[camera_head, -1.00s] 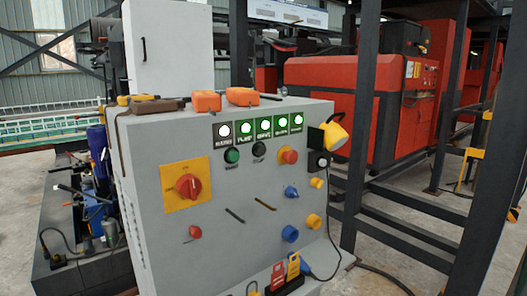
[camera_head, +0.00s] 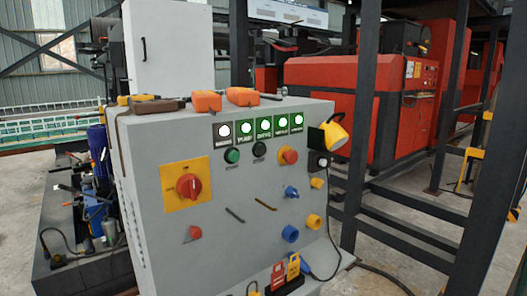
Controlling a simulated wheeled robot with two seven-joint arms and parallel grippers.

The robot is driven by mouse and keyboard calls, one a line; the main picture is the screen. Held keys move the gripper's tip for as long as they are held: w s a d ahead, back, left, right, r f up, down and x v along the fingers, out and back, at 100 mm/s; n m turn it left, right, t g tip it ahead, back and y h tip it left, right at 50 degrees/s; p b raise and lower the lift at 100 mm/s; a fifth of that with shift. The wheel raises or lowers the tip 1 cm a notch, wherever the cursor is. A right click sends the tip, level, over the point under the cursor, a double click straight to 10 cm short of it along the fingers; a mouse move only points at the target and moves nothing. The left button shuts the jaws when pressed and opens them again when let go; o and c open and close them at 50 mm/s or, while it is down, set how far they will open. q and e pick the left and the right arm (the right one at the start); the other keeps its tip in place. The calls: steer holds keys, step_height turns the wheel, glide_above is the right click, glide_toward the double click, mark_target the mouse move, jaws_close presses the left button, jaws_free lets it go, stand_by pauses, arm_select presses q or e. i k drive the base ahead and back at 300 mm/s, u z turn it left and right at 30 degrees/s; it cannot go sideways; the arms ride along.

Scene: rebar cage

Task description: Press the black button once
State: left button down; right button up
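A grey control cabinet (camera_head: 200,238) stands in front of me with its panel facing me. A small round black button (camera_head: 259,149) sits in the upper middle of the panel, below the row of lit indicators. A green button (camera_head: 232,155) is just left of it, and a red knob on a yellow base (camera_head: 289,156) is to its right. Neither of my grippers shows in this view. Nothing hides the black button.
A red rotary switch on a yellow plate (camera_head: 188,186) and blue and yellow sockets (camera_head: 290,233) are on the same panel. Orange devices (camera_head: 241,97) lie on the cabinet top. A dark steel frame (camera_head: 364,110) stands to the right.

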mark_target(260, 150)
steer(key=k, duration=1.35)
steer(key=z, duration=0.35)
steer(key=i, duration=0.4)
steer(key=z, duration=1.05)
steer(key=i, duration=1.05)
steer(key=u, duration=0.45)
steer(key=i, duration=1.15)
steer(key=u, duration=1.15)
